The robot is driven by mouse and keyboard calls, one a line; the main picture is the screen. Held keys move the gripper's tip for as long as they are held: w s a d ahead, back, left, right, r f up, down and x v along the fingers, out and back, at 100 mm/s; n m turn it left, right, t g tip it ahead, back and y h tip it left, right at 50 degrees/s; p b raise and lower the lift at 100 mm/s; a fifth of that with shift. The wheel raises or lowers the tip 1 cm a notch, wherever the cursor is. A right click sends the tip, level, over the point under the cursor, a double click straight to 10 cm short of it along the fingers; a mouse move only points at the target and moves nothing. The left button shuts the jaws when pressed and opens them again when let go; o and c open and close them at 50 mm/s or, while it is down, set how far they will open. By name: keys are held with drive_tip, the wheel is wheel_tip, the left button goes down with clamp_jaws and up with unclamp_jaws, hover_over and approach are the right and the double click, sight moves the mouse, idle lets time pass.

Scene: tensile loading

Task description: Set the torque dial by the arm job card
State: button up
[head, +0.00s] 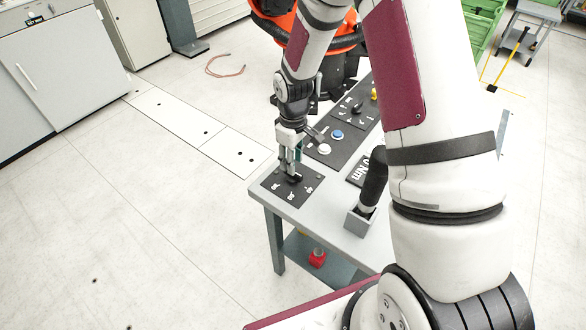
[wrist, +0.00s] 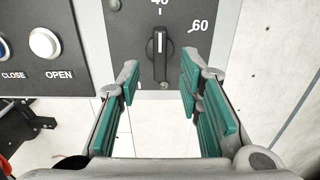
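The torque dial is a black knob (wrist: 160,60) with a white pointer line on a dark panel. In the wrist view its pointer faces up to the 40 mark; 60 is printed to its upper right. In the head view the dial panel (head: 275,188) lies at the table's near-left corner. My gripper (wrist: 160,78) is open, with teal finger pads either side of the knob's lower end; I see no clear contact. In the head view my gripper (head: 292,168) is over the knob. A dark card (head: 357,172) shows "0 Nm"; its rest is hidden by a black handle and my arm.
A white button (wrist: 44,43), labelled OPEN, and a blue CLOSE button lie beside the dial. A black handle (head: 374,182) stands in a grey holder (head: 358,222) on the table (head: 320,212). A red object (head: 317,258) is on the lower shelf.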

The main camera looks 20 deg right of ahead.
drive_tip(key=shift+f, duration=2.3)
clamp_jaws()
